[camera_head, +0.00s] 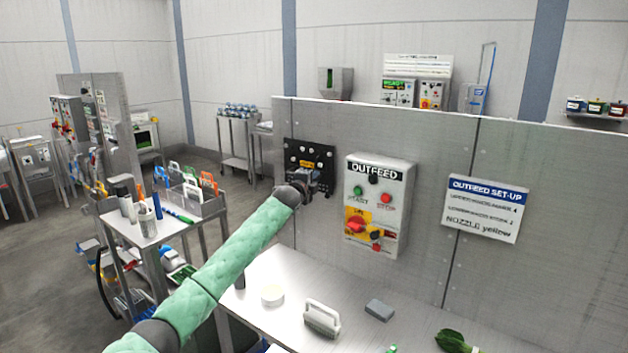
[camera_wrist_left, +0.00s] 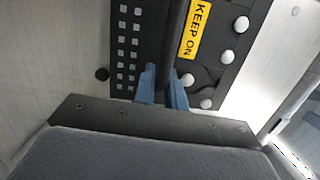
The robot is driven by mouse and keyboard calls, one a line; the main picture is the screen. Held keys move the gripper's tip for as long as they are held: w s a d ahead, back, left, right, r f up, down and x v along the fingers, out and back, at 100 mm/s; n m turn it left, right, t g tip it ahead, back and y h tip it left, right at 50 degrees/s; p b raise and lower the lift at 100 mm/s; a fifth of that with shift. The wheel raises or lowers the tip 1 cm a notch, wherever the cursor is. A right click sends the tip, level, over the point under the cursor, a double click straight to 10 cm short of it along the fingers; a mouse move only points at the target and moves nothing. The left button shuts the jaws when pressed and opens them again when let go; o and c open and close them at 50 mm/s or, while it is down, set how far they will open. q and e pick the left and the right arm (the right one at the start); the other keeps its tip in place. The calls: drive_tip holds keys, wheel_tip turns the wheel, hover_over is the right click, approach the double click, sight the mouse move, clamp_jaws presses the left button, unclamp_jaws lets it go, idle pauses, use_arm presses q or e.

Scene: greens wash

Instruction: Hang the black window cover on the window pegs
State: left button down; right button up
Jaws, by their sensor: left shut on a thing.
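The black window cover (camera_head: 295,149) is against the grey panel wall, left of the OUTFEED box. It has rows of holes, pale round spots and a yellow KEEP ON label, which also shows on the cover in the left wrist view (camera_wrist_left: 212,62). My left gripper (camera_head: 312,183) is at the cover's lower part. In the left wrist view its blue fingers (camera_wrist_left: 162,74) are shut on the cover's dark upright bar. The window and its pegs cannot be made out behind the cover; I cannot tell whether the cover rests on them. My right gripper is not in view.
The OUTFEED box (camera_head: 378,205) with buttons and a red knob juts out just right of the cover. A set-up sign (camera_head: 485,208) is further right. Below, a steel table (camera_head: 290,262) holds a white-handled brush (camera_head: 322,318), a grey block (camera_head: 379,310) and a round tape-like ring (camera_head: 272,293).

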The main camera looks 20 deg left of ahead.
use_arm(q)
drive_tip(key=shift+s+a+p, duration=0.2)
drive_tip(key=shift+s, duration=0.3)
drive_tip(key=shift+s+a+p, duration=0.15)
drive_tip(key=shift+s, duration=0.35)
idle(0.4)
drive_tip(key=shift+s+a+p, duration=0.2)
drive_tip(key=shift+s+a, duration=0.1)
drive_tip(key=shift+s, duration=0.45)
drive_tip(key=shift+s+a+p, duration=0.2)
drive_tip(key=shift+s+a, duration=0.05)
drive_tip(key=shift+s, duration=0.5)
drive_tip(key=shift+s+a, duration=0.15)
drive_tip(key=shift+s, duration=0.15)
drive_tip(key=s+a+p, duration=0.1)
drive_tip(key=s+a, duration=0.1)
drive_tip(key=s, duration=0.4)
drive_tip(key=shift+a, duration=0.15)
idle(0.8)
drive_tip(key=shift+s, duration=0.15)
